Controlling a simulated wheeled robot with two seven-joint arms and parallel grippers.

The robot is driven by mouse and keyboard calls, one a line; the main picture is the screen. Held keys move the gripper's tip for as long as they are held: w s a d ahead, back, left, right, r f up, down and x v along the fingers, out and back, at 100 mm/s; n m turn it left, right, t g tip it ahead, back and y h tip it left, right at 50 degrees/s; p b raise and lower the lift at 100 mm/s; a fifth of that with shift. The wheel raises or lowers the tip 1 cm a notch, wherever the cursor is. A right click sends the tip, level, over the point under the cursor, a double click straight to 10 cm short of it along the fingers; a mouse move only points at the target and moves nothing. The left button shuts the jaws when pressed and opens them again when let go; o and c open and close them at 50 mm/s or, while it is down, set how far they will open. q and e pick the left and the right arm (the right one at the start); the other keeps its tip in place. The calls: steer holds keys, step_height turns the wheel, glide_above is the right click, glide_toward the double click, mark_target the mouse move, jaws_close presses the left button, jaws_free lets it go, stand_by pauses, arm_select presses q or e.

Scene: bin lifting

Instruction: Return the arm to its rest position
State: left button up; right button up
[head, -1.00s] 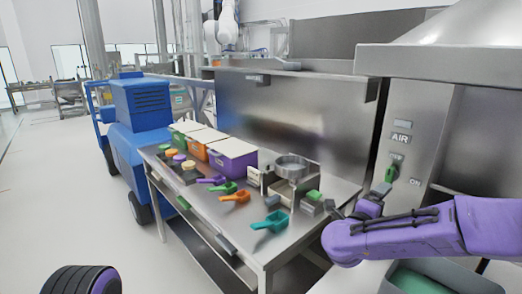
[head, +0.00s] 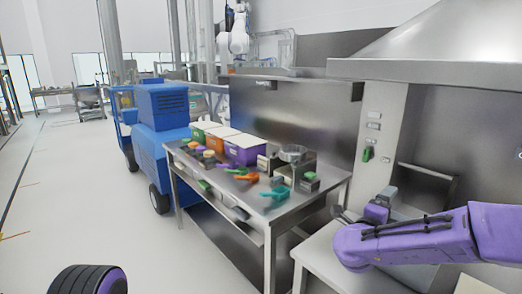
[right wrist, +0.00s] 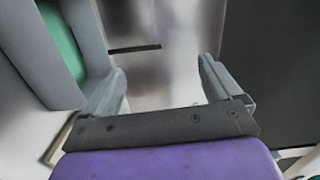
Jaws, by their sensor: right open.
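My right arm (head: 430,235) comes in from the right in the head view, purple and bent forward. Its gripper (head: 368,208) is in front of the steel panel, to the right of the workbench, and looks small and partly hidden by the wrist. In the right wrist view the gripper (right wrist: 162,82) has its two grey fingers wide apart with nothing between them. A dark, purple-edged piece of my left arm (head: 86,281) shows at the bottom left; the left gripper is out of view.
A hooded steel station (head: 430,75) is at right. Floor at left is clear.

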steer(key=s+a+f+n+g+y, duration=0.1)
steer(key=s+a+f+n+y, duration=0.25)
steer(key=f, duration=0.55)
steer(key=s+f+n+y, duration=0.2)
steer(key=s+f+n, duration=0.3)
steer(key=f, duration=0.5)
steer(key=s+a+f+n+g+y, duration=0.1)
steer(key=s+a+f+n+y, duration=0.15)
steer(key=f+n, duration=0.5)
steer(key=s+d+f+n+g, duration=0.1)
steer(key=s+f+g, duration=0.1)
steer(key=s+f, duration=0.3)
steer(key=s+d+f+n+g+y, duration=0.1)
steer(key=s+f+g, duration=0.2)
steer(key=s, duration=1.1)
steer(key=s+d+f+n+g, duration=0.1)
steer(key=s+f+g, duration=0.1)
steer(key=s+f, duration=0.6)
steer(key=shift+s+d+y, duration=0.3)
steer(key=shift+s, duration=0.75)
steer(key=shift+f, duration=0.1)
